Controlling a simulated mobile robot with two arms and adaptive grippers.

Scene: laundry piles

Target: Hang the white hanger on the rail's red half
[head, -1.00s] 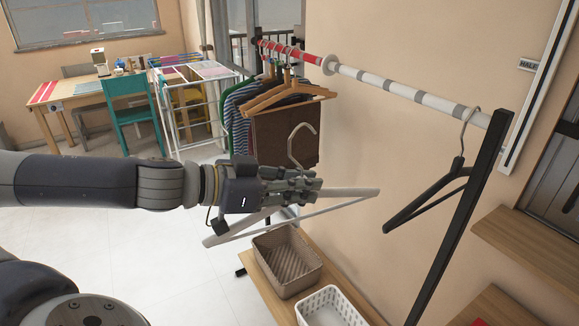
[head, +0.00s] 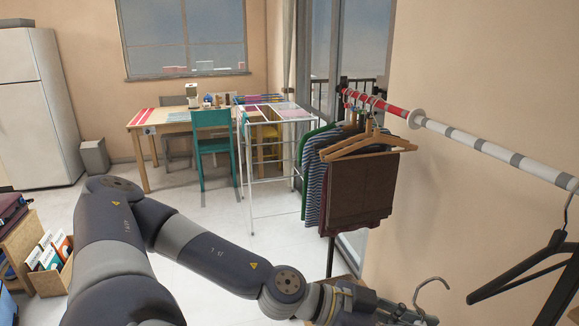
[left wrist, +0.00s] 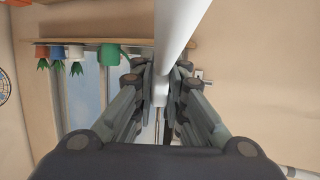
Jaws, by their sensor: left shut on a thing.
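The rail runs along the right wall in the head view. Its red half (head: 386,106) is at the far end, and its white-and-grey striped half (head: 485,148) is nearer, with a white disc (head: 417,118) between them. The white hanger (head: 432,283) shows only its hook at the bottom of the head view, below the rail and apart from it; its body is cut off. My left gripper (head: 408,316) is shut on it. In the left wrist view, the fingers (left wrist: 161,80) close around the hanger's pale bar (left wrist: 176,30). My right gripper is out of view.
Clothes on wooden hangers (head: 362,145) hang from the red half. A black hanger (head: 530,268) hangs on the striped half at right. A white drying rack (head: 246,180), teal chair (head: 213,145) and table (head: 145,118) stand behind. The floor between is clear.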

